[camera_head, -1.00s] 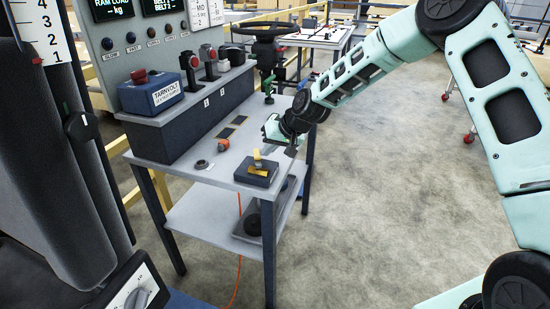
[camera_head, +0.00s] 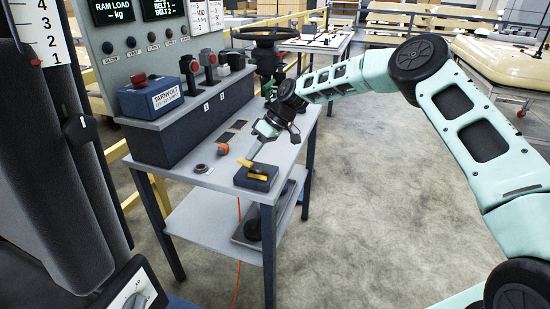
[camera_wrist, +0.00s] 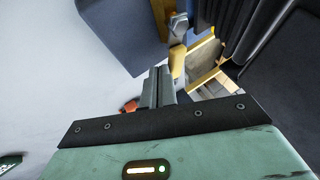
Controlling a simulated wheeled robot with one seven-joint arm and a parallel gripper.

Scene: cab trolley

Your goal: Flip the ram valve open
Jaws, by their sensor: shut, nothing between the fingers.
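The ram valve (camera_head: 262,180) is a dark block with a yellow handle (camera_head: 246,163), at the front corner of the grey trolley top. The handle leans to the left in the head view. My gripper (camera_head: 252,157) is shut and empty, reaching down from the right with its tips right beside the handle. In the wrist view the shut fingers (camera_wrist: 158,74) end just left of the yellow handle (camera_wrist: 178,61). The block (camera_wrist: 122,28) shows above. I cannot tell whether the tips touch the handle.
Behind the valve on the trolley top (camera_head: 205,178) are an orange knob (camera_head: 222,149) and a dark ring (camera_head: 201,168). A blue TARNVOLT box (camera_head: 150,97) and red-topped switches sit on the raised console. A black handwheel (camera_head: 264,37) stands at the far end. Floor to the right is clear.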

